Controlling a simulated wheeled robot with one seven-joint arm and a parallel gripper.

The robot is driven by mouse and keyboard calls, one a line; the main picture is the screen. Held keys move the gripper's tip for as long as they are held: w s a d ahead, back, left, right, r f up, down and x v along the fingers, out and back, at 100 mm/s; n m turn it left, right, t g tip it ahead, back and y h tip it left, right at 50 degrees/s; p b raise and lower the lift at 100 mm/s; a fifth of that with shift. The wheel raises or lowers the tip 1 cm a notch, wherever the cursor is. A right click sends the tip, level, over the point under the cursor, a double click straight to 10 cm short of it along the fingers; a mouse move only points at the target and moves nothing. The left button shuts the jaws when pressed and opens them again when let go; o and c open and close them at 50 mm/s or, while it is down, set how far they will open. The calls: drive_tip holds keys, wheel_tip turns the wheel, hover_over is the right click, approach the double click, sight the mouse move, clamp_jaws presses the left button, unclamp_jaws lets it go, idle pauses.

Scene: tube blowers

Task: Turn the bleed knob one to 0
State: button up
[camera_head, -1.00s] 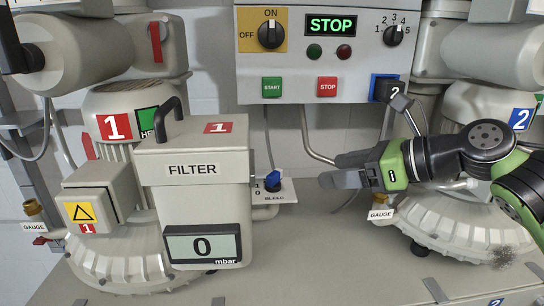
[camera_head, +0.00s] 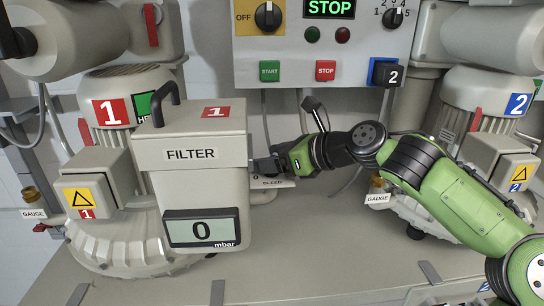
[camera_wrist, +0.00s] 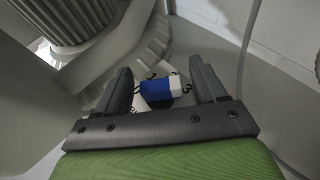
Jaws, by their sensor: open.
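The bleed knob (camera_wrist: 158,89) shows in the wrist view as a blue bar with a white right end, on a white plate with black digits, some of them covered. A 0 shows at its left; the white end points right. My gripper (camera_wrist: 158,72) is open, with one finger on each side of the knob and a gap visible on both sides. In the head view my gripper (camera_head: 264,166) is beside the filter box and hides the knob. The bleed plate (camera_head: 272,183) shows partly under it.
The grey filter box (camera_head: 192,180) with a display reading 0 mbar stands close to the left of my gripper. A control panel (camera_head: 312,50) with STOP lit is above. A grey hose (camera_wrist: 246,50) runs at the right in the wrist view. The front bench surface is clear.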

drive_tip(key=c, duration=1)
drive_tip(key=shift+o, duration=0.2)
drive_tip(key=shift+r+p, duration=0.15)
drive_tip(key=shift+p, duration=0.4)
drive_tip(key=n+g+p, duration=0.1)
drive_tip(key=p, duration=0.1)
drive_tip(key=n+g+y+p, duration=0.1)
drive_tip(key=p, duration=0.1)
drive_tip(key=shift+r, duration=0.25)
drive_tip(key=n+g+y+p, duration=0.1)
drive_tip(key=g+p, duration=0.1)
drive_tip(key=p, duration=0.1)
drive_tip(key=shift+n, duration=0.4)
drive_tip(key=n+g, duration=0.1)
drive_tip(key=g+p, duration=0.1)
drive_tip(key=n+p, duration=0.1)
drive_tip(key=shift+w+a+f+n+g+y, duration=0.1)
drive_tip(key=shift+a+f+n+g+y, duration=0.05)
drive_tip(key=shift+f+n+g+y, duration=0.2)
drive_tip(key=shift+a+n+g, duration=0.1)
drive_tip(key=shift+n+g, duration=1.75)
drive_tip(key=shift+g, duration=0.4)
